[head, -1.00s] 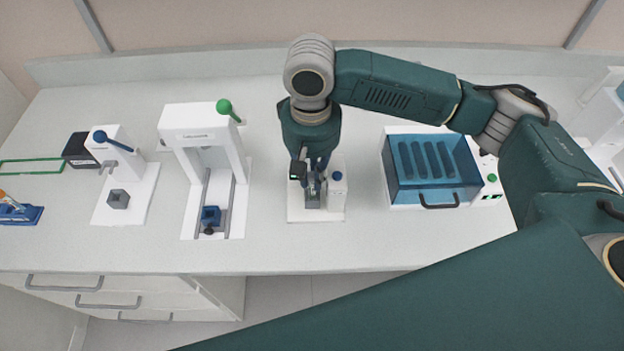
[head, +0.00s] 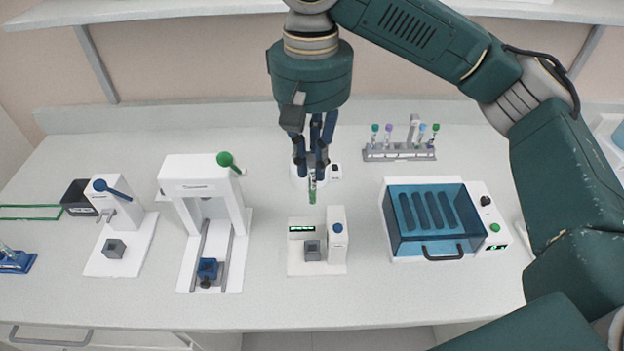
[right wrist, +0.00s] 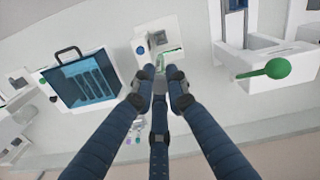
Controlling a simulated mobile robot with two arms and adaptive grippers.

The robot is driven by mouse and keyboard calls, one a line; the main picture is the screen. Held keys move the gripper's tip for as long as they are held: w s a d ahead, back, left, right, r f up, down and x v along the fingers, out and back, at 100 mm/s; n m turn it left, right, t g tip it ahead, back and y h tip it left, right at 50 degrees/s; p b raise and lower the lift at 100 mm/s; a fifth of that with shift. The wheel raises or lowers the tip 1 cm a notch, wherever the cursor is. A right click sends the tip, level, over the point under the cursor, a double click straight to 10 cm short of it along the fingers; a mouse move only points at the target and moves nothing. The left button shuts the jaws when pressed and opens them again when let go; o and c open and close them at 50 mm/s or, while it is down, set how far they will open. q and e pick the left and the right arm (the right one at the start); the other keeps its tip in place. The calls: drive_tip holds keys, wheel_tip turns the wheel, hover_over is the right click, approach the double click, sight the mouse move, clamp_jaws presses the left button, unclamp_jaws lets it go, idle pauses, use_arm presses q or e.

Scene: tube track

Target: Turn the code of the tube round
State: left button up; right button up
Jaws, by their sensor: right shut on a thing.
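My right gripper (head: 311,166) is shut on a small tube (head: 312,190) that shows green and hangs upright below the fingertips. The tube also shows between the fingers in the right wrist view (right wrist: 160,62), small and partly covered. Its code cannot be made out. Below and in front of the tube stands a white device (head: 297,262) with a grey square holder (head: 312,250), a blue button and a lit green display. The tube is above the device and clear of the holder. My left gripper is not in view.
A rack (head: 398,153) with several capped tubes stands at the back. A blue-lidded box (head: 425,222) is right of the device, and a white press with a green-knobbed lever (head: 228,160) is left. A small white unit is partly hidden behind my gripper. The front counter is clear.

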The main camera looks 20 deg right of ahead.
sight(313, 203)
drive_tip(key=shift+r, duration=0.4)
drive_tip(key=shift+f+b, duration=0.7)
drive_tip(key=shift+f, duration=2.2)
drive_tip(key=shift+f+b, duration=1.25)
drive_tip(key=shift+f, duration=5.6)
drive_tip(key=shift+d+n+p, duration=0.1)
drive_tip(key=shift+n+p, duration=4.25)
drive_tip(key=shift+n, duration=1.85)
